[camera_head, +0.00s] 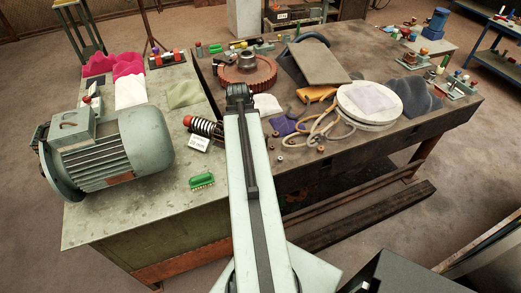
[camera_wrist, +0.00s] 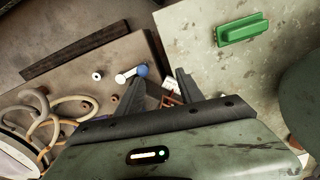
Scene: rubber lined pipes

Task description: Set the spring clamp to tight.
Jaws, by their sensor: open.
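The device with a black coil spring and red parts (camera_head: 206,127) seems to be the spring clamp. It sits at the right edge of the pale table, left of my arm in the head view, with a small printed label (camera_head: 199,142) in front. In the wrist view a red part (camera_wrist: 169,101) and a label (camera_wrist: 172,85) show between my fingers. A pale lever with a blue ball knob (camera_wrist: 142,70) lies near the left fingertip; I cannot tell if they touch. My gripper (camera_wrist: 160,76) is open, pointing down over the clamp. My arm hides it in the head view.
A grey motor (camera_head: 110,148) stands left. The darker bench holds a red gear wheel (camera_head: 247,71), a coiled hose (camera_head: 315,128) and a round white lid (camera_head: 369,105). Small nuts lie right of my arm.

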